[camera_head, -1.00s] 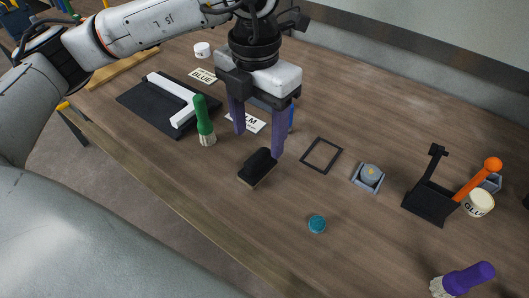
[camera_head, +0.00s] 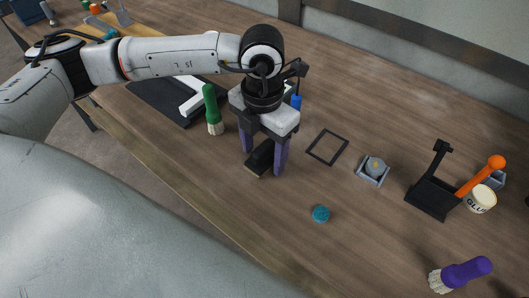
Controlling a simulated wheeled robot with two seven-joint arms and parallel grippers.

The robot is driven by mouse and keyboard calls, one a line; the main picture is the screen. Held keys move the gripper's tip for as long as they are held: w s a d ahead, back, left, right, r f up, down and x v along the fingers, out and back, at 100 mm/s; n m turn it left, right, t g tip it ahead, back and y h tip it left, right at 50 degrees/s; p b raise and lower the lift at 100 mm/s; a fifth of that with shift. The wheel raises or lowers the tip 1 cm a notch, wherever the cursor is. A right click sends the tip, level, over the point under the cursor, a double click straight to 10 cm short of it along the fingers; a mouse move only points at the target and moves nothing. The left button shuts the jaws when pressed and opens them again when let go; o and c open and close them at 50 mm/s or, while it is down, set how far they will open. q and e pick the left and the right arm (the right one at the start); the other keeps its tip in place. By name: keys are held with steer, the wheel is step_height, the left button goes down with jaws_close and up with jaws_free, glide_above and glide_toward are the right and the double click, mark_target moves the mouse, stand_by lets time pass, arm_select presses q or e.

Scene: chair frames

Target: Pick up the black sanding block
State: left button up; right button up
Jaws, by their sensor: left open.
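The black sanding block (camera_head: 260,158) lies on the wooden table, dark on top with a paler strip along its lower edge. My left gripper (camera_head: 264,164) points down over it with its two purple fingers apart. One finger is at the block's left far side and the other at its right side, so the block shows between them. The gripper hides part of the block. I cannot tell whether the fingers touch it. My right gripper is not in view.
A green-handled brush (camera_head: 212,112) stands left of the gripper. A black square frame (camera_head: 327,147), a small grey holder (camera_head: 373,170) and a teal cap (camera_head: 320,214) lie to the right. A black holder (camera_head: 433,197), glue pot (camera_head: 480,200) and purple brush (camera_head: 462,274) are farther right.

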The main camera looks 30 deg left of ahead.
mark_target(263, 147)
arm_select(q)
steer(key=c, duration=1.3)
steer(key=shift+r, duration=0.15)
step_height(263, 147, up, 10)
steer(key=shift+f+b, duration=0.1)
steer(key=shift+b, duration=0.35)
